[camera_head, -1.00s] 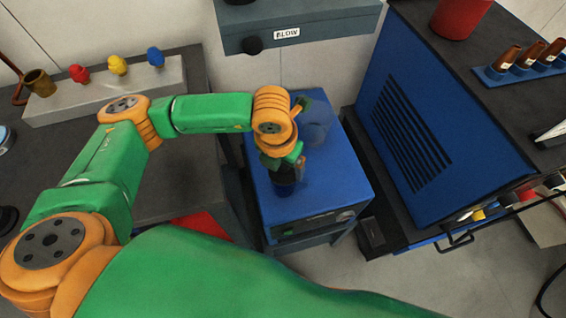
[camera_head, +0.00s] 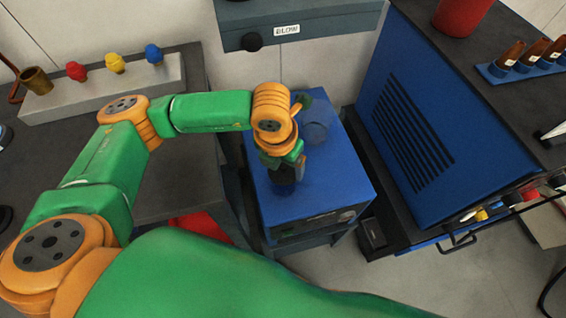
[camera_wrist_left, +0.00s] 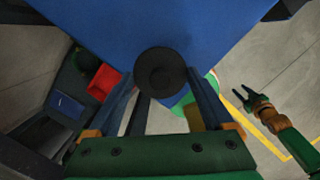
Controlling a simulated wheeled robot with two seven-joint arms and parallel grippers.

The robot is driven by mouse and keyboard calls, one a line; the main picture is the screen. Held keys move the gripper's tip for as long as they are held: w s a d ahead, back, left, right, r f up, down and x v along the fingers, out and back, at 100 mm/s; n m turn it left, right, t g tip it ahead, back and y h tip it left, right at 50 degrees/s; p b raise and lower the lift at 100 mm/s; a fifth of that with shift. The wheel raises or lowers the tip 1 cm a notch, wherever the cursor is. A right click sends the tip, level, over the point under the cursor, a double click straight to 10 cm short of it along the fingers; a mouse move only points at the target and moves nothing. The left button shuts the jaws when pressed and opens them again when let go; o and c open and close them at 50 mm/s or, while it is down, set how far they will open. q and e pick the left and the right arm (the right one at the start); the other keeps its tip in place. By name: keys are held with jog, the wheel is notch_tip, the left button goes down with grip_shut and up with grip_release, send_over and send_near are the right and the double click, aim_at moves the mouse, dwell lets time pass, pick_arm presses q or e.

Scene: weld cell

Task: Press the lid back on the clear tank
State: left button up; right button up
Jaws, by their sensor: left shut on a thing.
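The clear tank (camera_head: 316,124) shows faintly as a see-through round shape on top of the blue box, behind and right of my left wrist. My left gripper (camera_head: 284,184) points down over the front part of the box top. It is shut on a black round lid (camera_wrist_left: 160,72), which shows between the fingertips in the left wrist view. In the head view the lid is hard to make out against the dark fingers. The lid is apart from the tank. My right gripper (camera_wrist_left: 244,93) shows small at the right of the wrist view, with its fingers apart.
The blue box (camera_head: 345,185) stands between a dark bench (camera_head: 185,185) and a larger blue cabinet (camera_head: 400,130). A grey unit labelled BLOW (camera_head: 300,30) overhangs behind. A red bin (camera_wrist_left: 103,82) is low at the left of the wrist view.

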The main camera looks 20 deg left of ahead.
pick_arm(q)
jog(key=shift+f+b, duration=0.1)
jog(key=shift+b, duration=0.2)
dwell(0.4)
dwell(0.4)
jog(key=o, duration=1.1)
jog(key=shift+r+p, duration=2.3)
jog(key=shift+r, duration=1.35)
jog(key=shift+f, duration=0.1)
grip_shut()
